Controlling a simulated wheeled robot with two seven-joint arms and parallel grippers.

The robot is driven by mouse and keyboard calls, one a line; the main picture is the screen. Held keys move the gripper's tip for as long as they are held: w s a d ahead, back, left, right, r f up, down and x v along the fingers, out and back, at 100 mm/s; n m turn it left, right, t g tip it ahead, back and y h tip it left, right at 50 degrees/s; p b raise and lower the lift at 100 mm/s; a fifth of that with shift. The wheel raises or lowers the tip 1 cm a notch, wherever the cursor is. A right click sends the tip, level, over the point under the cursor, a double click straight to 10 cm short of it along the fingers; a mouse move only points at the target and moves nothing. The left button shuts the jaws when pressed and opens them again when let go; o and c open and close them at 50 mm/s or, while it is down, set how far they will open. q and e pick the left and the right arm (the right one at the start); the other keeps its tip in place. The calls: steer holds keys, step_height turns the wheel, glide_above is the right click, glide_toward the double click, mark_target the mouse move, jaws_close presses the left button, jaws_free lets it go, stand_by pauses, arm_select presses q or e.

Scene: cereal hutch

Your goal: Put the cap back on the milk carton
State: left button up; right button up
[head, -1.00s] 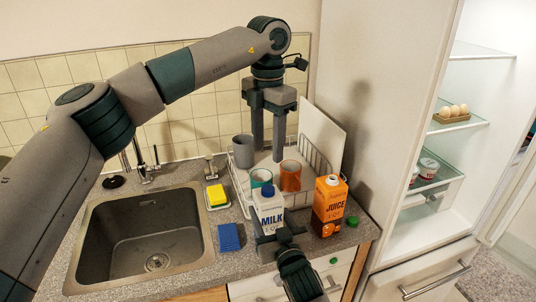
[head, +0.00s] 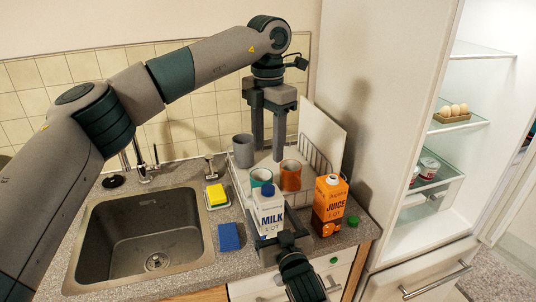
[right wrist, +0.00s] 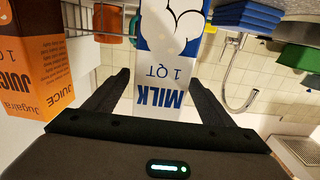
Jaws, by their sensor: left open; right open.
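The milk carton (head: 269,222) stands upright on the counter in front of the dish rack, with a dark blue round piece (head: 267,190) at its top. In the right wrist view the carton (right wrist: 172,60) appears upside down between the fingers. My right gripper (head: 281,240) is open at the near side of the carton; its fingers (right wrist: 161,77) flank it with gaps visible. My left gripper (head: 268,155) is open and empty, pointing down above the rack behind the carton. A green cap (head: 353,221) lies on the counter right of the juice carton.
The orange juice carton (head: 329,205) stands close to the right of the milk. The dish rack (head: 315,155) holds mugs and a white board. A sink (head: 145,262), blue sponge (head: 229,237) and yellow sponge (head: 216,194) are left. The fridge (head: 450,150) stands open at right.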

arm_select(q)
step_height(320, 180, down, 4)
steer(key=b, duration=0.3)
steer(key=shift+r+b, duration=0.1)
steer(key=shift+b, duration=0.25)
arm_select(e)
steer(key=v, duration=1.6)
steer(key=shift+s, duration=0.1)
arm_select(q)
steer(key=shift+s+f, duration=0.1)
steer(key=shift+f, duration=0.1)
arm_select(e)
steer(key=shift+s+d, duration=0.1)
